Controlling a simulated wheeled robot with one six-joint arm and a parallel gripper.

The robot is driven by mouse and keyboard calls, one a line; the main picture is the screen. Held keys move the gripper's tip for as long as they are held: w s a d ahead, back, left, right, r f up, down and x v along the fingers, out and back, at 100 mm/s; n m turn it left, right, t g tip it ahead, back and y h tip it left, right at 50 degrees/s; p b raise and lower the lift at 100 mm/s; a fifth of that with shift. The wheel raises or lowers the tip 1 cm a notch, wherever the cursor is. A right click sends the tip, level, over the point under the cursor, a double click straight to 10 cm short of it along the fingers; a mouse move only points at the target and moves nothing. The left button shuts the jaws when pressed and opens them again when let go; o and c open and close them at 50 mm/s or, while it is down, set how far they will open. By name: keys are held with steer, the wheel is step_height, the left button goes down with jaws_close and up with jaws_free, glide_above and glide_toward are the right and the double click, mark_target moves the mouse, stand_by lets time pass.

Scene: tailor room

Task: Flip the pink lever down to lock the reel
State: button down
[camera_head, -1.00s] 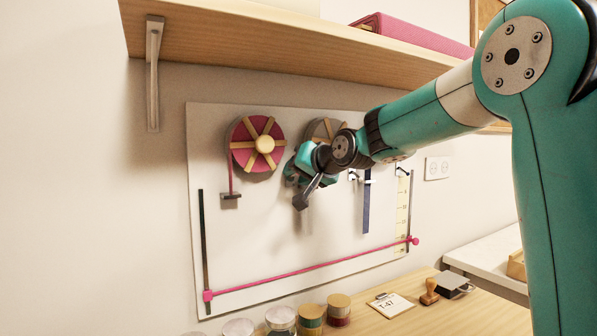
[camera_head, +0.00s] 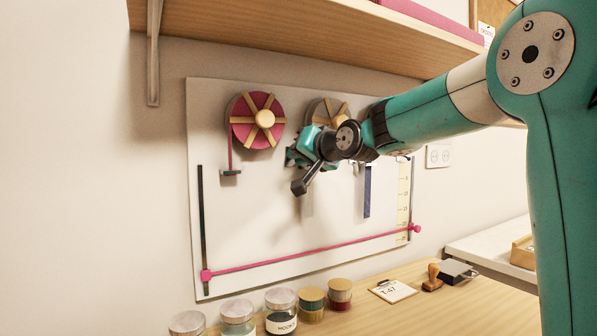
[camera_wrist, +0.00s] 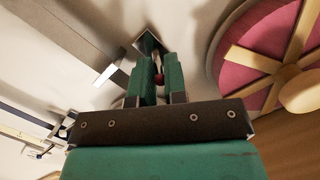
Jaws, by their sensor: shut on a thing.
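The pink reel (camera_head: 246,133) with wooden spokes and a pale hub hangs on the white board's upper left. It also shows at the right of the wrist view (camera_wrist: 250,47). A second, greyish reel (camera_head: 318,106) is beside it, partly hidden by my arm. My gripper (camera_head: 300,152) is at the board, between the reels and a little below them. Most of the lever is hidden by the fingers.
A pink bar (camera_head: 300,258) crosses the lower board (camera_head: 265,215). A wooden shelf (camera_head: 300,35) overhangs the board. Jars (camera_head: 282,313), a clipboard (camera_head: 393,291) and a stamp (camera_head: 432,281) stand on the table below. The board's middle is mostly clear.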

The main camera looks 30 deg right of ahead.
step_height(320, 180, down, 3)
steer(key=t+b, duration=0.3)
steer(key=b, duration=0.7)
steer(key=shift+r+t+y+b, duration=0.1)
steer(key=shift+t+y+b, duration=0.2)
steer(key=shift+t+b, duration=0.1)
steer(key=t+b, duration=0.2)
steer(key=b, duration=0.2)
steer(key=shift+n+b, duration=0.3)
steer(key=shift+n, duration=0.1)
steer(key=t+b, duration=0.1)
steer(key=b, duration=0.1)
steer(key=shift+w+y+b, duration=0.1)
steer(key=shift+y+b, duration=0.2)
steer(key=shift+b, duration=0.1)
steer(key=shift+t, duration=0.3)
steer(key=shift+r, duration=0.1)
steer(key=c, duration=1.2)
jaws_free()
steer(key=shift+d, duration=0.1)
